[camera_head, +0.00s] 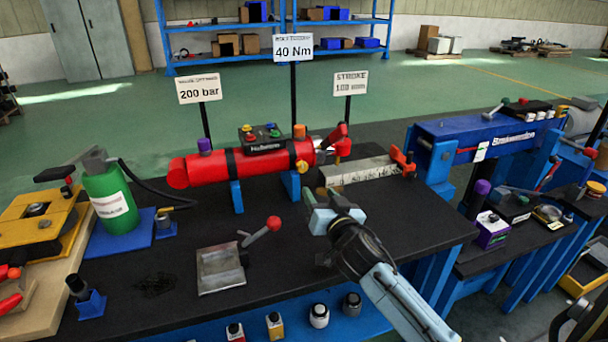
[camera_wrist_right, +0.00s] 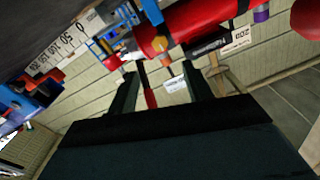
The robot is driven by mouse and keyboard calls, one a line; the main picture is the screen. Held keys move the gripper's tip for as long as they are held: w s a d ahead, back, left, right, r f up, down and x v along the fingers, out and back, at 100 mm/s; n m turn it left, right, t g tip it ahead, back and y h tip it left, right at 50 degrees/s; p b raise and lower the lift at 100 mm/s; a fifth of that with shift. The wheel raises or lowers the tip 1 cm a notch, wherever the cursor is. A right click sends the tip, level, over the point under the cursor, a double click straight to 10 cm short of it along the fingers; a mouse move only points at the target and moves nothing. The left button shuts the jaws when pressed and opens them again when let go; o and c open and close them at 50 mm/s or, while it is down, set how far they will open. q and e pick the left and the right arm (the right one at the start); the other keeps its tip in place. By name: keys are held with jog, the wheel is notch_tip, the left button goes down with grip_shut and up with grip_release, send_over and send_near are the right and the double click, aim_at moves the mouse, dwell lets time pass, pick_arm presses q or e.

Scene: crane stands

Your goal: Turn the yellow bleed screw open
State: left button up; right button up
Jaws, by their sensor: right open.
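The yellow bleed screw (camera_head: 302,166) is a small yellow knob low on the right part of the red cylinder (camera_head: 222,168), which lies on blue supports on the dark bench. My right gripper (camera_head: 322,205) is open and empty, in front of and below the screw in the head view, apart from it. In the right wrist view the open fingers (camera_wrist_right: 163,85) point toward the red cylinder (camera_wrist_right: 195,22). An orange-yellow part (camera_wrist_right: 160,44) shows on the cylinder there; I cannot tell whether it is the screw or the orange cap. My left gripper is not in view.
An orange cap (camera_head: 299,131) sits on top of the cylinder. A ruled grey bar (camera_head: 358,173) lies to its right. A grey block with a red-knobbed lever (camera_head: 272,224) stands in front. A green bottle (camera_head: 110,198) stands at left. Sign posts rise behind.

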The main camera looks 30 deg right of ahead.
aim_at(303, 168)
jog(key=b+x, duration=0.1)
jog(key=x, duration=1)
jog(key=shift+w+d+b, duration=0.1)
jog(key=shift+b, duration=0.25)
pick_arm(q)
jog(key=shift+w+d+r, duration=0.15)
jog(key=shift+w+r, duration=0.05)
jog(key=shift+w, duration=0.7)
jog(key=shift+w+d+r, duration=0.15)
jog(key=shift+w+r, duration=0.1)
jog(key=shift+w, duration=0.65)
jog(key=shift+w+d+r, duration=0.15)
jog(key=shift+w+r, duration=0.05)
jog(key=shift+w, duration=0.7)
pick_arm(e)
jog(key=shift+w+d, duration=0.15)
jog(key=shift+w, duration=0.4)
jog(key=c, duration=1)
